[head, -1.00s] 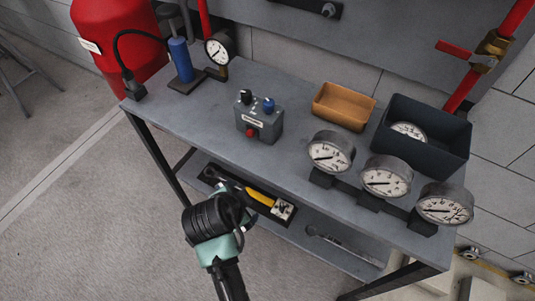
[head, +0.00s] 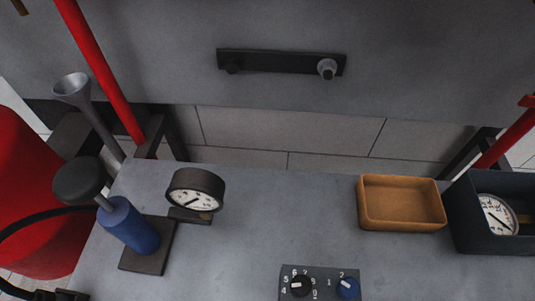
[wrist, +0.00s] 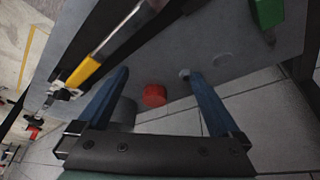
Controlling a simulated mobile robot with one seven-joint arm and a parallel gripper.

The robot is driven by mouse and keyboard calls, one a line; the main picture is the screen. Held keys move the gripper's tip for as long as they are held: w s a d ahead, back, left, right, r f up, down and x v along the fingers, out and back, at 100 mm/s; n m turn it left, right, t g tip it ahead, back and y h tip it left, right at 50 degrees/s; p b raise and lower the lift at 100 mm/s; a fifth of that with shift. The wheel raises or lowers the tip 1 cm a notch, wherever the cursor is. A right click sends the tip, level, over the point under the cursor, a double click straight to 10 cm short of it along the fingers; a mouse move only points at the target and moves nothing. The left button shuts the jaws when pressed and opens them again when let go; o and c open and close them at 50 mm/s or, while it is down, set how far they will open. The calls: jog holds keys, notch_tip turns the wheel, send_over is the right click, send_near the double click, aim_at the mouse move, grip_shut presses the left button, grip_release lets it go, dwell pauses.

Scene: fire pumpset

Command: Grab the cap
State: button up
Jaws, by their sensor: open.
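I cannot tell for sure which thing is the cap. A dark round head (head: 79,179) sits above a blue cylinder (head: 128,226) at the left of the bench. My gripper (wrist: 157,73) is open, with two blue fingers apart and nothing visibly gripped. It is outside the head view.
The grey bench (head: 260,225) has free room in its middle. On it stand a gauge (head: 196,190), an orange tray (head: 401,222), a dark bin (head: 475,238) holding another gauge, and a knob box (head: 319,284). A yellow-handled tool (wrist: 84,72) shows in the wrist view.

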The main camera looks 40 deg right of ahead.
jog(key=d, duration=0.3)
jog(key=d+b, duration=0.1)
jog(key=d, duration=0.2)
jog(key=s+d, duration=0.1)
jog(key=d, duration=0.3)
jog(key=shift+d, duration=0.1)
jog(key=b+x, duration=0.1)
jog(key=x, duration=0.1)
jog(key=d+b+x, duration=0.1)
jog(key=x, duration=0.2)
jog(key=shift+s+b, duration=0.1)
jog(key=shift+b, duration=0.25)
jog(key=c, duration=1.5)
